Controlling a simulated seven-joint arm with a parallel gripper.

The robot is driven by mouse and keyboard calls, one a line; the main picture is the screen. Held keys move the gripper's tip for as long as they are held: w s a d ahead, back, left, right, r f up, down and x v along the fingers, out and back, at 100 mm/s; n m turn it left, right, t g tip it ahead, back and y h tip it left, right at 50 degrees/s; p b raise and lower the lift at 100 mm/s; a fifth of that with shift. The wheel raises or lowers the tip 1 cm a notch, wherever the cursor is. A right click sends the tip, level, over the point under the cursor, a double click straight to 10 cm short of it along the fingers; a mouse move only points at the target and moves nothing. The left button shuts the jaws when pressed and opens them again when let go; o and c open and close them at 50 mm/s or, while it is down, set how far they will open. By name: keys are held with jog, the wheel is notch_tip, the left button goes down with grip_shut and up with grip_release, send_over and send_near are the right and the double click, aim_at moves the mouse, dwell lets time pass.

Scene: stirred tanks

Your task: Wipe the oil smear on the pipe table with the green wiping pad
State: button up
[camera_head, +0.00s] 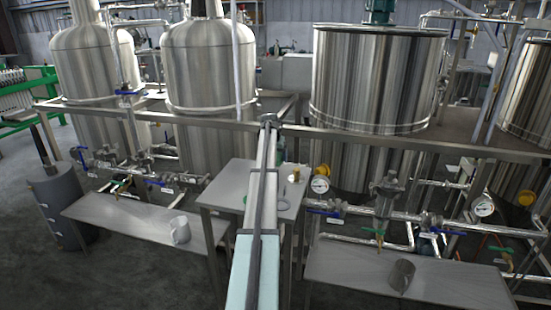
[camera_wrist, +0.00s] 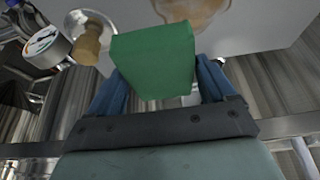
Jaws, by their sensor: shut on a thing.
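The green wiping pad (camera_wrist: 153,62) is a plain green block between the two blue fingers of my gripper (camera_wrist: 155,82), which is shut on it. The oil smear (camera_wrist: 192,8) is a tan-brown patch on the pale grey table top (camera_wrist: 262,28), at the top edge of the wrist view, just beyond the pad. The pad hides its near part, and I cannot tell whether they touch. In the head view my arm crosses the small grey table (camera_head: 225,180) and hides part of its top; the smear cannot be made out there.
A brass-coloured piece (camera_wrist: 88,45) and a pressure gauge (camera_wrist: 43,42) are left of the pad. A rail (camera_head: 350,136) and steel tanks (camera_head: 375,85) stand behind.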

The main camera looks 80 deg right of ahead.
aim_at(249, 175)
jog(key=shift+f, duration=3.45)
jog(key=shift+w+f, duration=0.5)
jog(key=shift+w, duration=0.05)
jog(key=shift+c, duration=0.3)
jog(key=shift+w+f, duration=0.1)
jog(key=shift+w, duration=5.45)
jog(key=shift+s, duration=6.25)
jog(key=shift+w+a, duration=0.2)
jog(key=shift+a, duration=1)
jog(key=shift+w+d, duration=0.15)
jog(key=shift+w, duration=5.9)
jog(key=shift+s, duration=6.2)
jog(key=shift+w+r, duration=0.1)
jog(key=shift+r, duration=4)
